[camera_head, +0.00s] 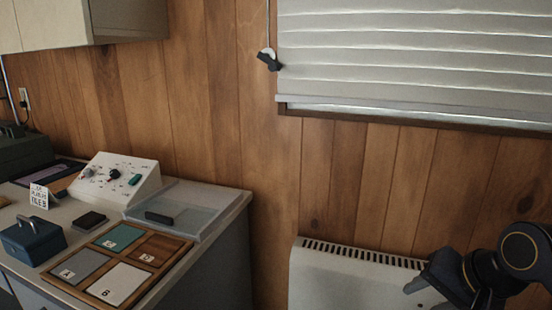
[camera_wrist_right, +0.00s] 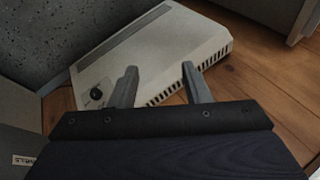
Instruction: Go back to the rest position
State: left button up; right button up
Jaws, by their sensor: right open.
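My right arm and gripper (camera_head: 418,284) are at the lower right of the head view, in front of the white wall heater. In the right wrist view, my right gripper (camera_wrist_right: 160,82) shows two grey fingers spread apart with nothing between them. The white heater (camera_wrist_right: 150,55) lies beyond the fingertips there. My left gripper is in neither view.
The heater (camera_head: 330,278) stands against the wood-panelled wall under a window blind (camera_head: 415,50). At left, a worktop holds a white control box (camera_head: 115,180), a clear tray (camera_head: 185,207), a tile board (camera_head: 100,292) and a blue box (camera_head: 32,240).

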jog(key=s+a+f+n+y, duration=0.1)
jog(key=s+a+f+n, duration=0.2)
jog(key=s+f, duration=0.4)
jog(key=s+a+f+n, duration=0.3)
jog(key=s+f, duration=0.2)
jog(key=s, duration=0.3)
notch_tip(320, 180, up, 31)
jog(key=p, duration=3.1)
jog(key=shift+d, duration=0.25)
jog(key=shift+c, duration=0.4)
jog(key=shift+w+a, duration=0.1)
jog(key=shift+c, duration=0.3)
